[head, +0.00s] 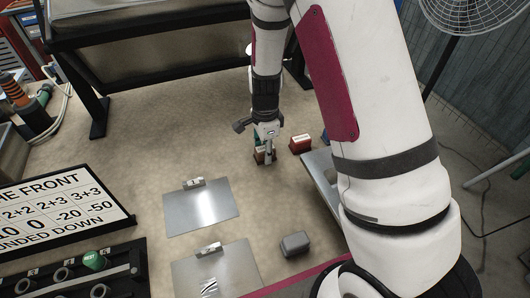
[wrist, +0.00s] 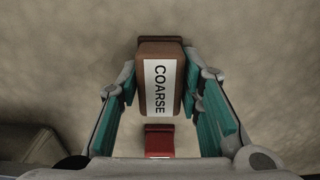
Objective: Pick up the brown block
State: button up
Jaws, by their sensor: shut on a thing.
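The brown block (wrist: 172,54) carries a white label reading COARSE and sits between the two teal-lined fingers of my gripper (wrist: 158,92) in the wrist view. My gripper is shut on it. In the head view, my gripper (head: 265,150) points down, with the brown block (head: 259,156) low between the fingers and partly hidden by them. Whether the block touches the surface is hard to tell. A red block (head: 300,144) stands just right of the gripper, and a red block with a pale top edge (wrist: 160,141) shows below the brown block in the wrist view.
Two metal plates with clips (head: 201,208) (head: 218,272) lie in front. A grey block (head: 295,244) sits right of the nearer plate. A lettered sign (head: 62,210) and a dark rack (head: 75,277) are at left. A dark-framed bench (head: 150,50) stands behind.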

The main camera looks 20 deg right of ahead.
jog(key=shift+r, duration=0.1)
jog(key=shift+r, duration=0.5)
notch_tip(320, 180, up, 2)
jog(key=shift+r, duration=0.2)
jog(key=s+a, duration=0.3)
jog(key=s+a+r+p, duration=0.1)
jog(key=s+a, duration=0.3)
jog(key=s+a+p, duration=0.1)
jog(key=s+a, duration=0.3)
jog(key=shift+s+a+r, duration=0.15)
jog(key=shift+s+r, duration=0.05)
